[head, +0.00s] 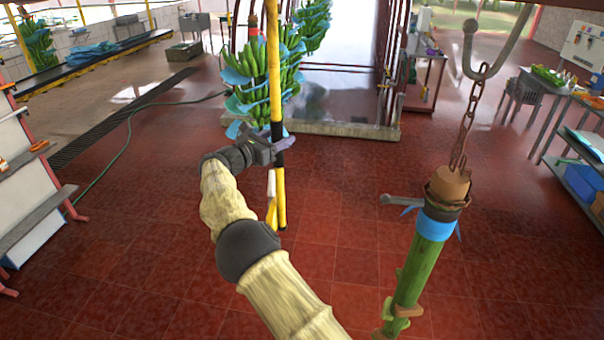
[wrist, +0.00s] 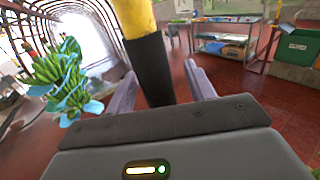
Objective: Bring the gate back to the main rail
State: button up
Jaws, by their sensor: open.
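A yellow pole with a black band (head: 278,85) hangs down in the middle of the head view. My gripper (head: 283,143) is at the black part of this pole, low on its visible length. In the wrist view the black part of the pole (wrist: 155,75) shows between the two spread fingers of my gripper (wrist: 160,82), with bare space on both sides of it. The fingers are open and not closed on it. The gate and the main rail cannot be made out for sure; the pole's top runs out of the frame.
Banana bunches (head: 262,75) with blue sheets hang just behind the pole. A bare green stem (head: 420,265) hangs on a chain (head: 463,130) from a hook at the right. A white stand (head: 30,190) is at the left, tables (head: 545,115) at the right. The red floor between is clear.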

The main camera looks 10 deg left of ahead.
jog(key=shift+s+a+f+b, duration=0.15)
jog(key=shift+s+a+b, duration=0.1)
jog(key=shift+s+b, duration=0.1)
jog(key=b+v, duration=0.8)
jog(key=v, duration=0.8)
jog(key=shift+r+b, duration=0.25)
jog(key=shift+b, duration=0.1)
